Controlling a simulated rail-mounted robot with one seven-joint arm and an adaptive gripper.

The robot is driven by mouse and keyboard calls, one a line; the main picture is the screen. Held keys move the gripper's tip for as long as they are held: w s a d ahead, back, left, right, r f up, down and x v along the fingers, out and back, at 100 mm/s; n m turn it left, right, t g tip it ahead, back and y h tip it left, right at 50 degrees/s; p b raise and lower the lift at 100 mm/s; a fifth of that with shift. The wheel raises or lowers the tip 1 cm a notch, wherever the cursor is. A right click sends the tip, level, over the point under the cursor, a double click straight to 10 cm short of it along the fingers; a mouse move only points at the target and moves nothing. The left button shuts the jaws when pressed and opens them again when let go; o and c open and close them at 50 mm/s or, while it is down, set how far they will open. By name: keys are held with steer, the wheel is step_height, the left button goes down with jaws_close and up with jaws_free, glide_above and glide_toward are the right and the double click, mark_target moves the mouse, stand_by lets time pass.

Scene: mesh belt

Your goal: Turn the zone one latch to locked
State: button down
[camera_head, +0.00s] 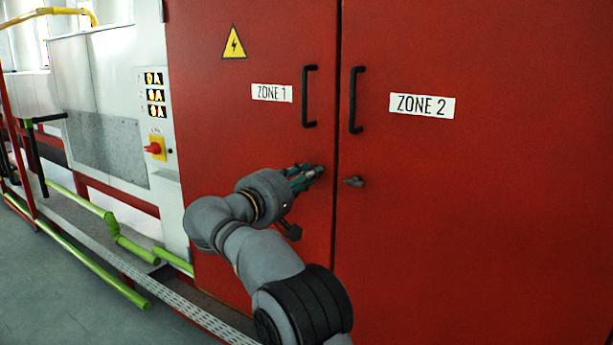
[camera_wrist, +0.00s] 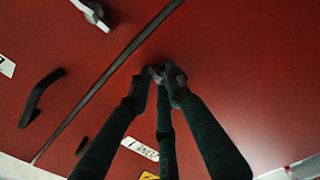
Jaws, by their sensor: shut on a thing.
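The red left door (camera_head: 260,120) carries the ZONE 1 label (camera_head: 272,93). My gripper (camera_head: 317,171) reaches this door low, near the seam and below its black handle (camera_head: 309,97). In the wrist view the dark fingers of my gripper (camera_wrist: 163,76) come together at the door, closed on the small zone one latch (camera_wrist: 157,72). The latch is mostly hidden by the fingertips in both views, so its exact angle cannot be told.
The zone two latch (camera_head: 354,181) sits across the seam on the right door (camera_head: 480,220); it also shows in the wrist view (camera_wrist: 93,13). The zone two handle (camera_head: 355,100) stands above it. A control panel (camera_head: 155,100) is at left.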

steer(key=c, duration=1.7)
jaws_free()
steer(key=shift+d+f, duration=0.2)
steer(key=shift+d, duration=0.15)
steer(key=shift+o, duration=0.2)
steer(key=shift+a+r, duration=0.1)
steer(key=shift+a, duration=0.05)
steer(key=v, duration=1.2)
steer(key=shift+w, duration=0.1)
steer(key=x, duration=1.1)
steer(key=shift+w, duration=0.35)
